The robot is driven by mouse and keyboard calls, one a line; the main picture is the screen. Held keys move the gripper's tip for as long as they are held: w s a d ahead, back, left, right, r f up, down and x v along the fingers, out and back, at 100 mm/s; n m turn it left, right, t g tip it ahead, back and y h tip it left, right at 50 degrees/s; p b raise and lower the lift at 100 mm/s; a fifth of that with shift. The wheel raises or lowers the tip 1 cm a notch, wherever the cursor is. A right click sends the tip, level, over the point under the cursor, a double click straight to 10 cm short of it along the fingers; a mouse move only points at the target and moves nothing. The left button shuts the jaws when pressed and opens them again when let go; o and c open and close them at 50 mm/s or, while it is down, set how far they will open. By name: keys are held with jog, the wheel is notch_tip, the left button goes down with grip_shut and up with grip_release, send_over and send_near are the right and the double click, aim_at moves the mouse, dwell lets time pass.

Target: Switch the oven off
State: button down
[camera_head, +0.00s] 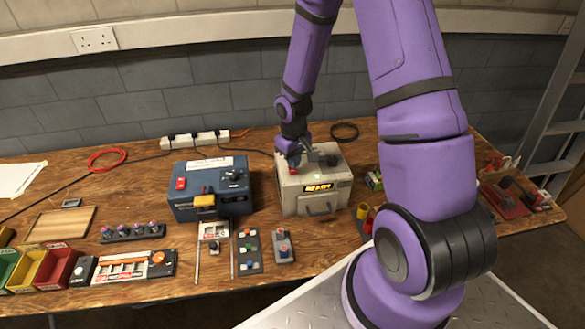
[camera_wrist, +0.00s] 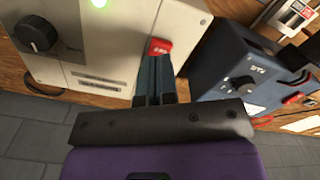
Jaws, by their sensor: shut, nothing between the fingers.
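The oven looks to be the beige box (camera_head: 316,200) with a front handle and a lit yellow display that seems to read READY. Its top carries a red switch (camera_wrist: 160,47), a black knob (camera_wrist: 36,32) and a lit green lamp (camera_wrist: 98,3). My gripper (camera_head: 296,160) is over the back left of the oven's top, pointing down. In the wrist view its shut, empty fingers (camera_wrist: 155,62) end right at the red switch and partly cover it. I cannot tell whether they touch it or which way it is set.
A dark blue box (camera_head: 212,207) with its own red switch and knob stands close left of the oven. Small button panels (camera_head: 249,250) lie in front. A white power strip (camera_head: 195,140) lies behind. My arm hides part of the bench at right.

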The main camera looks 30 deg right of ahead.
jog(key=shift+f, duration=1.2)
dwell(0.7)
jog(key=shift+r, duration=3.55)
jog(key=shift+r, duration=0.1)
notch_tip(320, 180, up, 11)
jog(key=t, duration=0.1)
send_over(293, 171)
jog(key=s+a, duration=0.1)
jog(key=s, duration=0.1)
jog(key=s+a+r+m+t+h, duration=0.1)
jog(key=s+a+r, duration=0.1)
jog(key=s+r, duration=0.5)
jog(key=s+a+r+t, duration=0.2)
jog(key=s+r, duration=0.2)
jog(key=r, duration=0.5)
jog(key=s+a+r+t+y, duration=0.1)
jog(key=s+r, duration=0.4)
jog(key=s, duration=0.5)
jog(key=shift+s+a, duration=0.25)
jog(key=shift+s, duration=0.1)
jog(key=shift+w, duration=0.1)
